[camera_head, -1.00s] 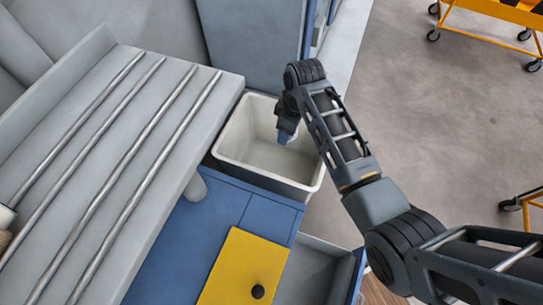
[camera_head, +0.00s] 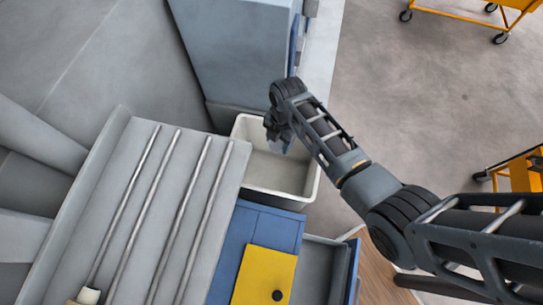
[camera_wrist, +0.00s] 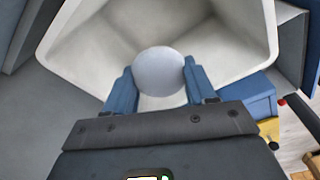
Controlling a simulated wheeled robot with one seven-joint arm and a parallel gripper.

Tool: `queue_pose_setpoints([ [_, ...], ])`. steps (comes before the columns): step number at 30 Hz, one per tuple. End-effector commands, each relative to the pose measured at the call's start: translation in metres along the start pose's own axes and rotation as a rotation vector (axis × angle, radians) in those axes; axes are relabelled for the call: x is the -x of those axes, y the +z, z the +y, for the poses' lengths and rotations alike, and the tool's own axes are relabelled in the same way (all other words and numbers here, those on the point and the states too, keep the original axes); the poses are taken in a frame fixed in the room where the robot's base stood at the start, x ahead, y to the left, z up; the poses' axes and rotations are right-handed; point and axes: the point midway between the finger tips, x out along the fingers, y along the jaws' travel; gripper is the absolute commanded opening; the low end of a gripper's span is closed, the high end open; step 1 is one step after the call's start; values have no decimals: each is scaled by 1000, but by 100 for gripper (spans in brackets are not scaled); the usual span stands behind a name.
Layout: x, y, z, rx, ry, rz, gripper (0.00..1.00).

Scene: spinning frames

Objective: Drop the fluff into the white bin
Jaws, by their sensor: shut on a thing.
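The white bin (camera_head: 283,194) stands in the upper middle of the head view, with its inside looking empty from there. It also fills the top of the wrist view (camera_wrist: 75,55), opening toward the camera. My gripper (camera_wrist: 160,88) is over the bin's opening, its two blue fingers on either side of a round pale grey-white piece of fluff (camera_wrist: 158,70). The gripper is shut on the fluff. In the head view, my gripper (camera_head: 279,146) is a small dark shape above the bin, and the fluff is hidden there.
A grey machine with several metal rods (camera_head: 160,215) stands left of the bin. A blue cabinet with a yellow panel (camera_head: 265,277) and an open grey drawer (camera_head: 318,268) is in front. A tall grey-blue cabinet (camera_head: 232,50) is behind. Orange carts (camera_head: 465,14) stand on open floor at right.

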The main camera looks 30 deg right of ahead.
Motion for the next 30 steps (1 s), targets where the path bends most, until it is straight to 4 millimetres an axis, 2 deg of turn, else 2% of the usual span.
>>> queue_pose_setpoints([
  [1, -8, 1, 0, 0, -1, 0, 27],
  [12, -47, 6, 1, -1, 2, 0, 27],
  [23, -50, 6, 1, -2, 1, 0, 27],
  [24, -50, 6, 1, -2, 1, 0, 58],
  [30, -50, 6, 0, -2, 1, 0, 77],
])
